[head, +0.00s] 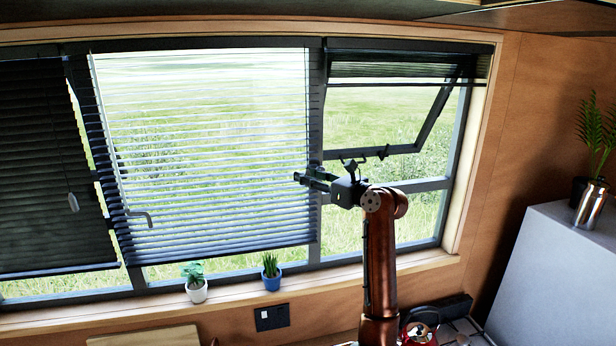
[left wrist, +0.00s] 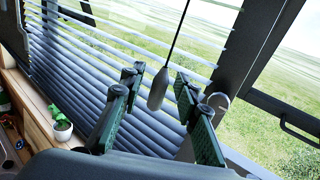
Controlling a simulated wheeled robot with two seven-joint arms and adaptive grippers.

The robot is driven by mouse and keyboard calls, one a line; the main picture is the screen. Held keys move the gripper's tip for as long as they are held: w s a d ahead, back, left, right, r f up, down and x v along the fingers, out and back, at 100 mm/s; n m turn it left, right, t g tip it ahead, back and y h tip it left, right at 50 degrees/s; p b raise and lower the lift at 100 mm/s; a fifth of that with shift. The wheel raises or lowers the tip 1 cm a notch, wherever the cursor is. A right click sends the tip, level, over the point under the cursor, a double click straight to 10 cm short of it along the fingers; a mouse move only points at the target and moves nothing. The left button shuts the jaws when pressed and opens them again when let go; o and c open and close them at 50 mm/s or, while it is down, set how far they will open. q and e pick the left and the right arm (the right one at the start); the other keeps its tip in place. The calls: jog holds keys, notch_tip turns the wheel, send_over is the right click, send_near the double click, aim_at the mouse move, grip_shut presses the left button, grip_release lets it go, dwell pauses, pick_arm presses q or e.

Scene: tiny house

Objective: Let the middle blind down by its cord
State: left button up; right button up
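The middle blind (head: 200,150) hangs over most of the middle window, its pale slats tilted open and its dark bottom rail (head: 220,250) a little above the sill. It also shows in the left wrist view (left wrist: 110,85). My left gripper (head: 299,179) is in front of the blind's right edge. In the left wrist view its two green-padded fingers (left wrist: 157,98) are open. A grey cord tassel (left wrist: 158,90) hangs on a thin dark cord (left wrist: 178,35) and appears between the fingertips, with gaps on both sides. Its depth relative to the fingers is unclear. My right gripper is not in view.
A dark blind (head: 45,170) covers the left window, with a tassel (head: 73,202). The right blind (head: 400,66) is raised above a tilted-open pane. Two potted plants (head: 196,290) (head: 271,281) stand on the sill. A grey cabinet (head: 560,270) is at right.

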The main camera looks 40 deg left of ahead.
pick_arm(q)
jog(key=d, duration=1.2)
jog(key=shift+a, duration=0.1)
